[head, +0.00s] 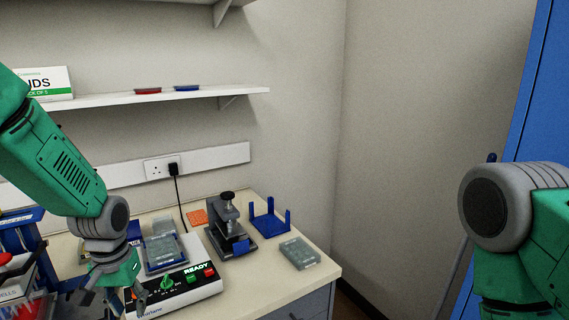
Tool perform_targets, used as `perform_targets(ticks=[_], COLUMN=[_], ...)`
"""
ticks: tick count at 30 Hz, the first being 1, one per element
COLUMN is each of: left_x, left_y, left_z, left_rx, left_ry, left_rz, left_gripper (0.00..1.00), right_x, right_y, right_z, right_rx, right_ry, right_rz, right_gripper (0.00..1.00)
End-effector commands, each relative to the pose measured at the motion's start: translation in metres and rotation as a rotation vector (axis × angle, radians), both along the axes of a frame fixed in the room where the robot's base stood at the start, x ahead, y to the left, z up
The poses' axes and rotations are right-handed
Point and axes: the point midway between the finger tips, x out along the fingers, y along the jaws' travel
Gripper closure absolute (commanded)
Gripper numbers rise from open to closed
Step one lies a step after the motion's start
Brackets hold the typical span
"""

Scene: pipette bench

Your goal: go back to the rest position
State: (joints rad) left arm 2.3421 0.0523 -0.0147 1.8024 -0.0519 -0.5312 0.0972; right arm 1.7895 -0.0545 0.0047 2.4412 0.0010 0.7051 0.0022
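My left gripper (115,297) hangs in front of the white machine, over the left part of the bench, pointing down. Its fingers are spread apart, with nothing seen between them. My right arm shows at the right edge of the head view, clear of the bench. Its gripper is out of view.
The bench (310,254) carries a white machine (207,291) reading READY, a clear-lidded plate (160,247), a grey press (228,235), a blue holder (268,222) and a clear plate (299,253). A shelf (115,98) hangs above. A blue cabinet (535,95) stands right.

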Motion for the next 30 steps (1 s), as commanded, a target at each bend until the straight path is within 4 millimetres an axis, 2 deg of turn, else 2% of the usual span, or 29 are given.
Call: perform_targets(ticks=[1, 5, 8, 11, 13, 17, 18, 21, 25, 27, 30], left_x=[-0.005, -0.019, -0.035, -0.055, -0.073, -0.126, -0.147, -0.198, -0.254, -0.274, -0.288], left_y=[-0.001, -0.004, -0.007, -0.011, -0.013, -0.019, -0.021, -0.025, -0.028, -0.029, -0.029], left_z=[-0.015, -0.048, -0.081, -0.119, -0.151, -0.228, -0.252, -0.301, -0.339, -0.349, -0.354], left_rx=[0.001, 0.001, 0.0, 0.002, 0.002, 0.003, 0.003, 0.005, 0.007, 0.009, 0.008], left_ry=[0.004, 0.002, -0.002, -0.003, -0.004, -0.003, -0.004, -0.01, -0.022, -0.031, -0.04], left_rz=[-0.003, -0.013, -0.022, -0.033, -0.044, -0.071, -0.08, -0.103, -0.13, -0.141, -0.15], left_gripper=[0.72, 0.72, 0.72, 0.72, 0.72, 0.72, 0.72, 0.72, 0.72, 0.72, 0.72], right_x=[0.0, 0.0, 0.0, 0.0, 0.0, 0.0, 0.0, 0.0, 0.0, 0.0, 0.0], right_y=[0.0, 0.0, 0.0, 0.0, 0.0, 0.0, 0.0, 0.0, 0.0, 0.0, 0.0], right_z=[-0.006, -0.017, -0.027, -0.04, -0.052, -0.083, -0.094, -0.12, -0.145, -0.153, -0.158], right_rx=[0.0, 0.0, 0.0, 0.0, 0.0, 0.0, 0.0, 0.0, 0.0, 0.0, 0.0], right_ry=[-0.001, -0.001, -0.001, 0.0, 0.0, 0.0, 0.0, 0.0, 0.0, 0.0, 0.0], right_rz=[0.0, 0.0, 0.0, 0.0, 0.0, 0.0, 0.0, 0.0, 0.0, 0.0, 0.0], right_gripper=[0.08, 0.08, 0.08, 0.08, 0.08, 0.08, 0.08, 0.08, 0.08, 0.08, 0.08])
